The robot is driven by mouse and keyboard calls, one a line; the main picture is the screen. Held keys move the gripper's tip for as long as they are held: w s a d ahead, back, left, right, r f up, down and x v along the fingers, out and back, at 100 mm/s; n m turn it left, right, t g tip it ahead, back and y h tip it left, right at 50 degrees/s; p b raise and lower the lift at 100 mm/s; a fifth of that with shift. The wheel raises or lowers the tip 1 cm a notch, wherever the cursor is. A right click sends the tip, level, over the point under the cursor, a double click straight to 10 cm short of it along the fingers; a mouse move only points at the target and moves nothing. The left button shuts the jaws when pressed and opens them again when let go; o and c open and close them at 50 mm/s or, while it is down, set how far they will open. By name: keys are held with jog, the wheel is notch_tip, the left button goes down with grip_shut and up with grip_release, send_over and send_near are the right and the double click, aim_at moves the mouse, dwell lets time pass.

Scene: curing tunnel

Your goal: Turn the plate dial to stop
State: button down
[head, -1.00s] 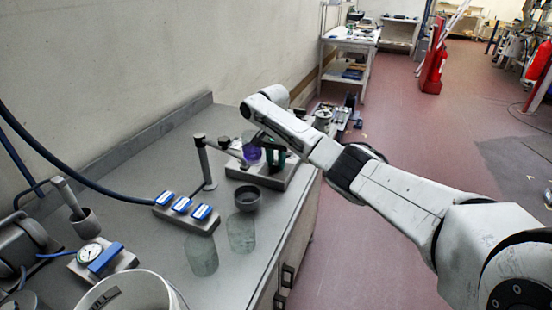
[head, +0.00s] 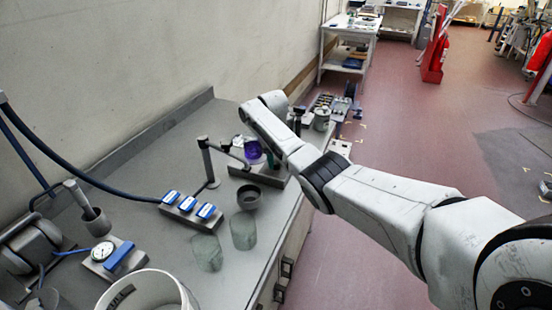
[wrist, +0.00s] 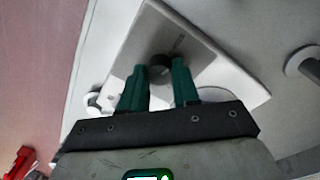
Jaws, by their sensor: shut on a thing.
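The plate dial (wrist: 161,67) is a small dark round knob on a pale grey plate unit (wrist: 207,45) in the wrist view. My gripper (wrist: 160,72) has green fingers, one on each side of the dial, and is shut on it. A short dark mark lies on the plate just beyond the dial. In the head view the plate unit (head: 240,170) stands on the bench with a purple-filled vessel (head: 253,150) at it. My arm hides the dial and most of my gripper (head: 272,160) there.
A dark cup (head: 249,197) and two clear glass beakers (head: 243,230) (head: 207,253) stand in front of the plate unit. A blue-topped block (head: 190,208) and a stand (head: 207,160) are to its left. A white bucket (head: 150,290) is at the front.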

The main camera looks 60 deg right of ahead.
aim_at(275, 163)
jog(key=shift+n, duration=1.2)
jog(key=shift+r, duration=0.1)
jog(key=c, duration=0.8)
grip_release()
jog(key=r, duration=1)
jog(key=shift+w+a+r, duration=0.15)
jog(key=shift+a+r, duration=0.05)
jog(key=shift+r, duration=0.15)
